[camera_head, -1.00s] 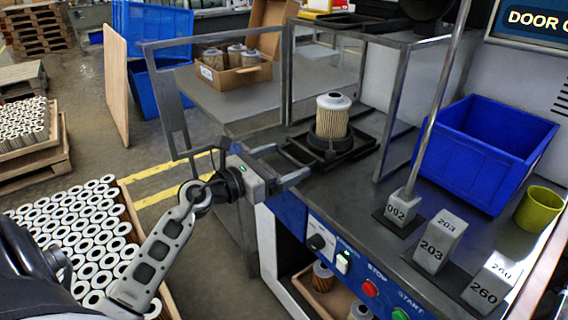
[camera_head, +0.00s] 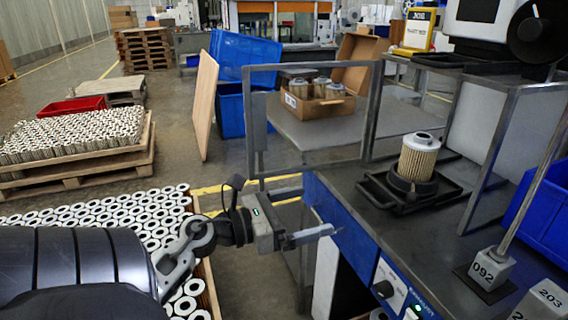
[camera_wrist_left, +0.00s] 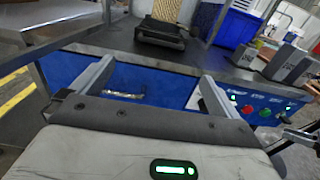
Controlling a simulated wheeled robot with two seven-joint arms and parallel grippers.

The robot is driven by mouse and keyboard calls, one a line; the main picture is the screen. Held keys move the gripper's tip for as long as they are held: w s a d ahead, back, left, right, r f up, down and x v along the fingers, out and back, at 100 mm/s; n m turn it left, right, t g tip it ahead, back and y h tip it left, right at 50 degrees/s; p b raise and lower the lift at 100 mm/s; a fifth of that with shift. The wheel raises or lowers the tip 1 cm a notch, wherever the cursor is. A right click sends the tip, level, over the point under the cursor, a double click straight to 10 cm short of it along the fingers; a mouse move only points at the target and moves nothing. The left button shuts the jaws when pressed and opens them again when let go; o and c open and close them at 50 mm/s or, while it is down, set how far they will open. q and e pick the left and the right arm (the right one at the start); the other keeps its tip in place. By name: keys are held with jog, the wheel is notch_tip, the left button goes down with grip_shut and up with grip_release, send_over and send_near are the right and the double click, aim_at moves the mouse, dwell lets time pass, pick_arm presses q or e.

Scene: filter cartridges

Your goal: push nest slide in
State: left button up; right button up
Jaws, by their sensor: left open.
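The nest slide (camera_head: 440,190) is a black tray with a round nest on the dark bench top. A pleated, cream filter cartridge (camera_head: 418,158) with a white cap stands upright in the nest. My left gripper (camera_head: 312,212) is open and empty, in front of the bench's blue front, apart from the slide. In the left wrist view, my two fingers (camera_wrist_left: 155,85) are spread before the blue front panel, with the slide (camera_wrist_left: 160,36) beyond them on the bench. The cartridge's upper part is cut off there. My right gripper is not in view.
A grey guard frame (camera_head: 370,110) stands around the slide. A weight marked 092 (camera_head: 490,268) and a blue bin (camera_head: 545,215) are on the right. A crate of cartridges (camera_head: 205,270) lies low on the left. Bench top between slide and weight is clear.

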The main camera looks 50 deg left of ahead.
pick_arm(q)
jog(key=shift+v, duration=2)
